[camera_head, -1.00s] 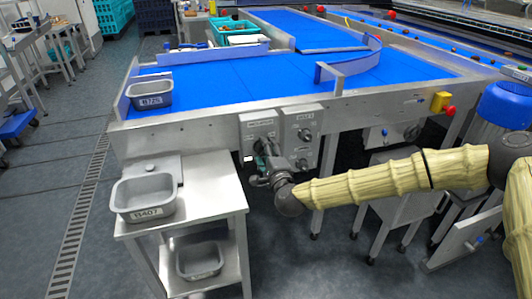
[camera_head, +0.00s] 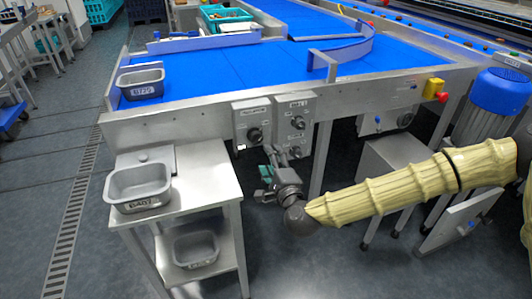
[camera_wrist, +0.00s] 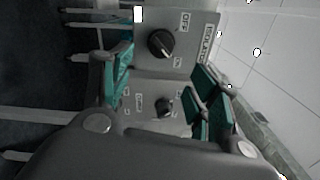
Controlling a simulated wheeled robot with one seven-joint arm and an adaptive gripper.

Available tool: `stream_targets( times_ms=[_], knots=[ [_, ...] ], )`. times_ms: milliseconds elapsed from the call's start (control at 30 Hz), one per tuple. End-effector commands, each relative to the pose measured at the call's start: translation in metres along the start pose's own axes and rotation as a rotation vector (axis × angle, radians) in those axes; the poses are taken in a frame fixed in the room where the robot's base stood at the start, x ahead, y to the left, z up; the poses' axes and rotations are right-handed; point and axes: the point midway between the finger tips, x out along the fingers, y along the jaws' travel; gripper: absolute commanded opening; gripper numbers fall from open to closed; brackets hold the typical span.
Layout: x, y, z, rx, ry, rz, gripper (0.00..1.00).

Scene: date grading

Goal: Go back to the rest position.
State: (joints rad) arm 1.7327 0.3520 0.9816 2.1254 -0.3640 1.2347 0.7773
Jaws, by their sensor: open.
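My gripper (camera_head: 270,172) is open and empty at the end of my arm, just below and in front of the control boxes on the conveyor's front. Its teal finger pads show on both sides in the wrist view (camera_wrist: 160,80). The left control box (camera_head: 252,120) has a dark round knob (camera_head: 254,135). The right box (camera_head: 296,105) has two knobs. In the wrist view a black knob (camera_wrist: 160,44) marked OFF and ISOLATOR lies beyond the fingers, with a smaller knob (camera_wrist: 164,107) between them. The fingers look clear of both knobs.
A steel side table (camera_head: 205,180) stands at left with a grey tray (camera_head: 140,188) on top and another tray (camera_head: 196,248) on its shelf. A third tray (camera_head: 141,84) sits on the blue belt (camera_head: 230,70). A grey box (camera_head: 395,165) stands behind my arm.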

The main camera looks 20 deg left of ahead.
Motion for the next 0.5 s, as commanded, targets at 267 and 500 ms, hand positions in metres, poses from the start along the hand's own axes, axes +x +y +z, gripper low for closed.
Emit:
stream_targets(
  times_ms=[267,500],
  knots=[
    [-0.0125,-0.0002,0.0006,0.0,-0.001,0.0,0.6],
    [-0.0123,-0.0001,0.0004,0.0,-0.001,0.0,0.6]
  ],
)
